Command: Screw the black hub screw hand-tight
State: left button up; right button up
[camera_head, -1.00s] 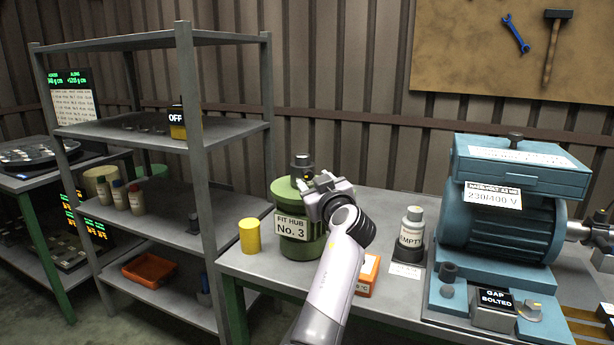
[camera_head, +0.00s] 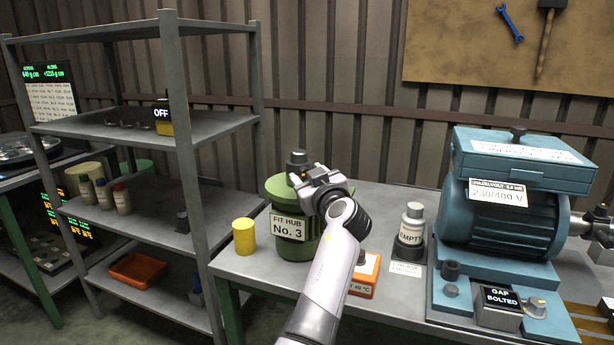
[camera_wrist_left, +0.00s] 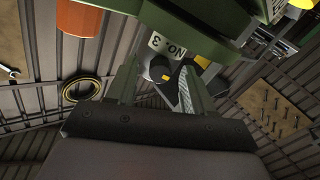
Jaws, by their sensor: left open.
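A black hub screw with a grey top (camera_head: 297,160) stands upright on the green drum-shaped hub station (camera_head: 283,190), labelled "FIT HUB No. 3". My left gripper (camera_head: 304,179) is at the screw's right front side, low beside it. In the left wrist view the gripper's two fingers (camera_wrist_left: 158,88) are apart, with a dark round knob (camera_wrist_left: 158,68) and a small yellow mark between their tips. I cannot tell whether either finger touches it. The screw's lower part is partly hidden by the gripper. My right gripper is not in view.
A yellow cylinder (camera_head: 244,236) stands left of the green station. An orange box (camera_head: 366,275) is partly behind my arm. A bottle marked "EMPTY" (camera_head: 411,226) and a blue motor (camera_head: 510,215) stand to the right. A grey shelf (camera_head: 190,125) is at left.

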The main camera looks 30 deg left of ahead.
pick_arm(q)
grip_shut()
